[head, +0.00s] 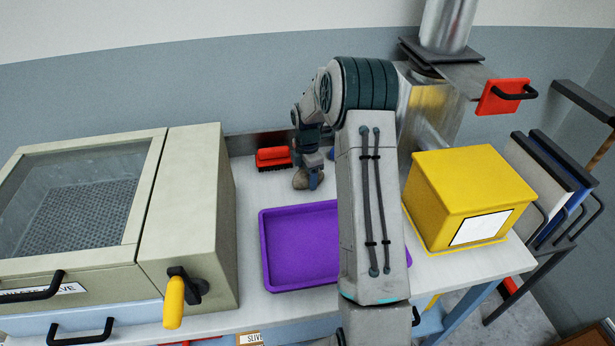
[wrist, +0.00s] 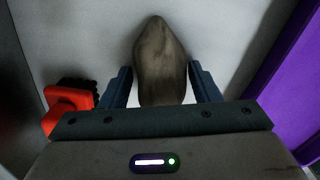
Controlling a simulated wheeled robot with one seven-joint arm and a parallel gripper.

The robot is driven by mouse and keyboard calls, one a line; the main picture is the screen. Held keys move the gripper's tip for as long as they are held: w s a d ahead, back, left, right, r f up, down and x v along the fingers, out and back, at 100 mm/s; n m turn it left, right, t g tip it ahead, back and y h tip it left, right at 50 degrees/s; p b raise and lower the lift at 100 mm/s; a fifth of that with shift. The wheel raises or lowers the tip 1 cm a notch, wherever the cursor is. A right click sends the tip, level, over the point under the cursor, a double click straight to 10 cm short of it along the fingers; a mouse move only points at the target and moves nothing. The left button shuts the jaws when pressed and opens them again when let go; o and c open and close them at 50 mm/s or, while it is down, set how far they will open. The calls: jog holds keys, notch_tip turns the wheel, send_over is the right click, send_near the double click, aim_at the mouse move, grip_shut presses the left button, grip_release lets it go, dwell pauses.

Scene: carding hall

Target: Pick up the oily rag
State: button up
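The oily rag (wrist: 160,60) is a brown-grey, lumpy, elongated bundle on the pale worktop. In the wrist view it lies between the two blue fingers of my gripper (wrist: 160,72), with narrow gaps on both sides, so the gripper looks open around it. In the head view the rag (head: 301,180) shows as a small brown lump at the fingertips of my gripper (head: 313,180), which points down behind the purple tray. Part of the rag is hidden there by the fingers.
A red brush (head: 273,158) lies just behind and left of the rag. A purple tray (head: 264,250) is in front, partly hidden by my arm. A beige machine with a mesh window (head: 190,215) stands left. A yellow box (head: 450,200) stands right.

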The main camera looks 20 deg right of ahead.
jog(key=c, duration=0.3)
jog(key=shift+r, duration=0.15)
